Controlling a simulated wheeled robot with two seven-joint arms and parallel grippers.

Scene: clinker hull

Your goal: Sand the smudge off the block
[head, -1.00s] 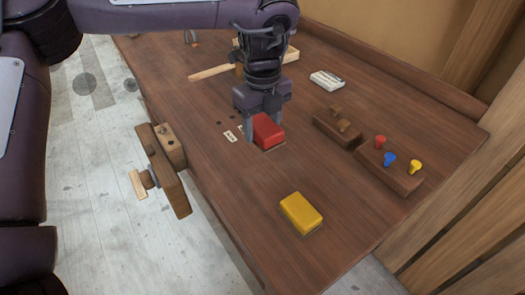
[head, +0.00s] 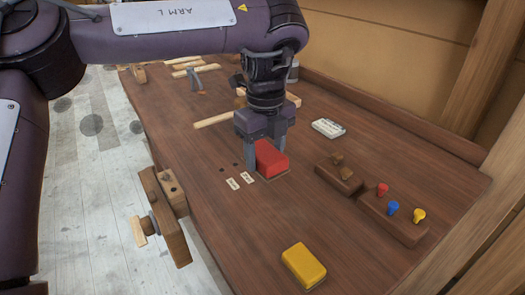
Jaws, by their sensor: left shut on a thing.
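My left gripper (head: 265,150) reaches down over the workbench and is shut on a red block (head: 271,158). The block appears held just above the bench top, over a darker patch with a pale edge; the gap is hard to judge. A yellow block (head: 304,265) lies flat on the bench near the front. A brown wooden vise (head: 166,215) at the bench's left edge has a wooden piece (head: 172,188) with a dark spot at its top. I cannot tell whether that spot is the smudge. My right gripper is not in view.
Two pale labels (head: 232,184) lie left of the red block. Right of it stand a wooden rack (head: 338,178) and a peg rack (head: 393,220) with red, blue and yellow pegs. A white item (head: 328,128) and wooden tools lie farther back.

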